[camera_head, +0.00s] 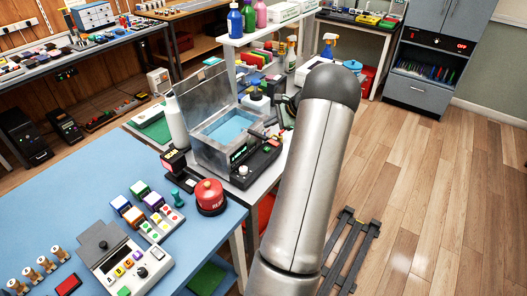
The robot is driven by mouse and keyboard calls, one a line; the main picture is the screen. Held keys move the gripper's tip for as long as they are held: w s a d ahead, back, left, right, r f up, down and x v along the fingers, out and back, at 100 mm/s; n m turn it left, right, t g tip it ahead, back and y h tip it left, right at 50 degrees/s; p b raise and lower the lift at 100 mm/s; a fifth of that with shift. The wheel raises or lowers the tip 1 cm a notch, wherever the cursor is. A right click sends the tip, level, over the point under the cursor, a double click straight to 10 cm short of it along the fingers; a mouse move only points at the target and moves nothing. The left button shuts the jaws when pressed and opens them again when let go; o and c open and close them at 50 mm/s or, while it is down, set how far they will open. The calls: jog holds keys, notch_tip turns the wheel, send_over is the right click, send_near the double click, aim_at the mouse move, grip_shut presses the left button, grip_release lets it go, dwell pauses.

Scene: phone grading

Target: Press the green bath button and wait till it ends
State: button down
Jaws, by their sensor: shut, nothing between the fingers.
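The bath (226,130) is an open metal tank of blue liquid with its grey lid (203,92) raised. A black control panel (256,163) runs along its front, with a small green lit area (238,153) at its left and a pale round knob (243,171). My silver arm covers the space right of the bath. Dark parts beside it, near the panel's right end, look like my gripper (269,135), shut and empty, mostly hidden behind the arm. I cannot tell whether it touches the panel.
A white bottle (174,122) stands left of the bath. A shelf of bottles (270,30) rises behind. The wooden floor at right is mostly clear.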

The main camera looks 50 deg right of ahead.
dwell(0.3)
jog(key=shift+f+b, duration=2.65)
jog(key=shift+f, duration=1.75)
jog(key=shift+f, duration=0.1)
jog(key=shift+f+b, duration=0.3)
jog(key=shift+b, duration=0.05)
jog(key=shift+f+b, duration=0.4)
jog(key=shift+f, duration=0.05)
jog(key=shift+r+p, duration=0.45)
jog(key=shift+r, duration=0.45)
jog(key=shift+r+p, duration=1.4)
jog(key=shift+r, duration=1.05)
